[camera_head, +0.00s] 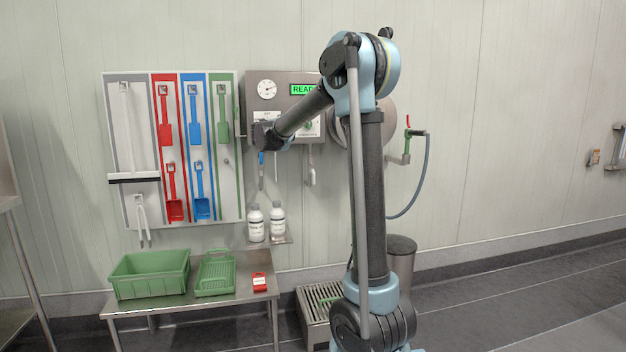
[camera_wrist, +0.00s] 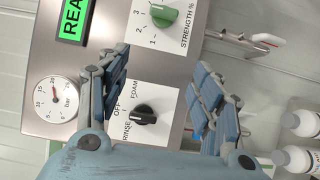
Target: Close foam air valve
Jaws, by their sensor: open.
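A grey wall panel (camera_head: 283,100) has a gauge, a lit green display and knobs. In the wrist view, the black knob (camera_wrist: 143,114) has RINSE, OFF and FOAM labels; its exact setting is unclear. No part is plainly labelled as the foam air valve. A fitting with a white and red lever-like end (camera_wrist: 266,41) shows beyond the panel edge in the wrist view. My gripper (camera_wrist: 160,68) is open and empty, its fingers in front of the panel face.
The gauge (camera_wrist: 54,100) and green strength knob (camera_wrist: 163,14) are on the panel. White bottles (camera_head: 256,223) stand on a shelf below. A tool board (camera_head: 230,205) hangs left, above a table (camera_head: 190,307) with a green crate (camera_head: 150,275). A red-handled valve with hose (camera_head: 407,121) is right.

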